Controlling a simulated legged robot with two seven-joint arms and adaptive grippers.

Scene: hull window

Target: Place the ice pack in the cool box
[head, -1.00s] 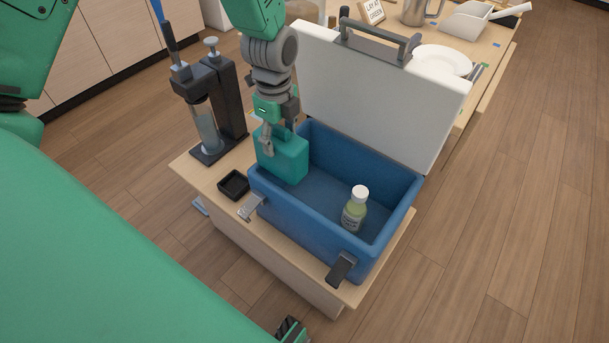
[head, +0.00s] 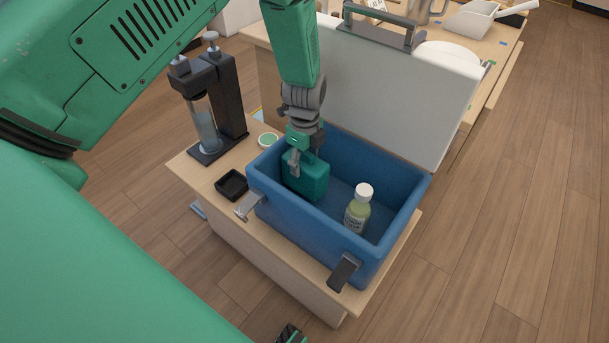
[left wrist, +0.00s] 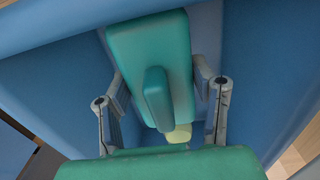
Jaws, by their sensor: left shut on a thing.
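The teal ice pack (head: 314,182) is upright inside the blue cool box (head: 300,231), near its left end. My left gripper (head: 296,164) is shut on its top from above. In the left wrist view the ice pack (left wrist: 150,45) lies between the two fingers (left wrist: 164,98), with blue box walls around it. I cannot tell whether its bottom touches the box floor. The box's white lid (head: 390,95) stands open at the back. A dark piece at the bottom edge of the head view may be my right gripper (head: 290,334); its jaws cannot be made out.
A bottle with a white cap (head: 357,212) stands in the box, right of the pack. A small black tray (head: 232,184), a round green-rimmed item (head: 268,140) and a dark press-like stand (head: 228,105) are left of the box. The right of the box floor has free room.

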